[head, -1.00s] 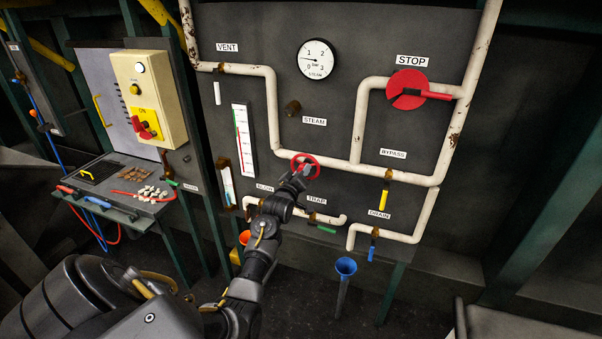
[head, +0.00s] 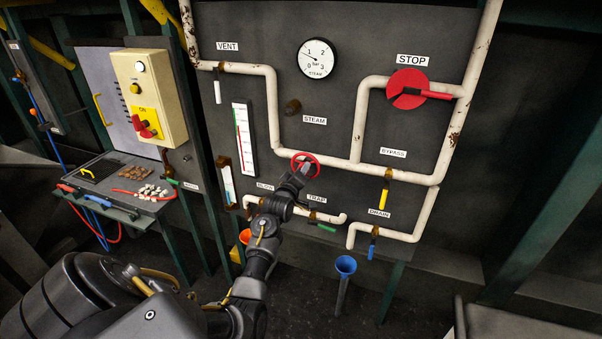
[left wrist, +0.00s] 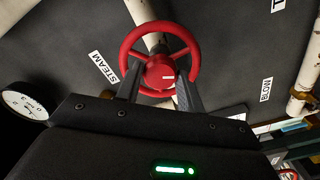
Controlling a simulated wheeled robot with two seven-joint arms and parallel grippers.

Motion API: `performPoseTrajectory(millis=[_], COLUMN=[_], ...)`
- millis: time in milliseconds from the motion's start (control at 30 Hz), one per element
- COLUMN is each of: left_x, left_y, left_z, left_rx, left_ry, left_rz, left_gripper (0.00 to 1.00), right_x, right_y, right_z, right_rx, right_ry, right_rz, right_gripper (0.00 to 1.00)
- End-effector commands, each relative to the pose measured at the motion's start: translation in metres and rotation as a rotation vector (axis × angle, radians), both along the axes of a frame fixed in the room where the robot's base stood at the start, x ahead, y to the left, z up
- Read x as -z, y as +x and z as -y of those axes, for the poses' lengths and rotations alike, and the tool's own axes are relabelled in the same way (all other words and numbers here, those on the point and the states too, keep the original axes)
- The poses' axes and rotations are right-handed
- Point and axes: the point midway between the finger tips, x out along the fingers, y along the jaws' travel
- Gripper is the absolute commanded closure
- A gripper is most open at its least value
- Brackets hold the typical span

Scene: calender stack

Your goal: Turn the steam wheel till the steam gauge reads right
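The red steam wheel (head: 305,163) sits on the white pipe below the STEAM label (head: 314,121). In the left wrist view the wheel (left wrist: 160,57) shows its spokes and a hub with a white mark. My left gripper (head: 300,172) is at the wheel. Its two fingers (left wrist: 160,88) stand apart on either side of the hub, overlapping the lower rim; I cannot tell whether they touch it. The round steam gauge (head: 317,58) has a 0 to 3 bar scale, and its needle points left, between 0 and 1, near the 1. My right gripper is not in view.
The yellow BYPASS (head: 385,196) and blue DRAIN (head: 372,248) handles are right of my arm. A blue funnel (head: 346,265) stands below. A cream switch box (head: 149,97) is at the left.

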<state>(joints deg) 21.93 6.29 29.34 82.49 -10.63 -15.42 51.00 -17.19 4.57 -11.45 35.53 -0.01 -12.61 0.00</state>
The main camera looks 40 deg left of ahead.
Motion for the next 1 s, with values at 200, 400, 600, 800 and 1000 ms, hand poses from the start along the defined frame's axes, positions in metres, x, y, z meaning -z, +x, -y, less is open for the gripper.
performPoseTrajectory(millis=[200,400,600,800,1000], left_x=[0.0,0.0,0.003,0.004,0.003], left_y=[0.0,0.0,-0.015,-0.05,-0.083], left_z=[0.0,0.0,0.005,0.017,0.029], left_rx=[0.0,-0.001,0.0,-0.002,-0.001], left_ry=[0.001,0.001,0.002,0.002,0.002], left_rz=[0.0,0.0,0.001,0.0,0.0], left_gripper=[0.42,0.42,0.42,0.42,0.42], right_x=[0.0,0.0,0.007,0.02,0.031], right_y=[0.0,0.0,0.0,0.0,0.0], right_z=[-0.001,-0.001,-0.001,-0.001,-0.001], right_rx=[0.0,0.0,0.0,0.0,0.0], right_ry=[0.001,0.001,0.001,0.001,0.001], right_rz=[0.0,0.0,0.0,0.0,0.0], right_gripper=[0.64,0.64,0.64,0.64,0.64])
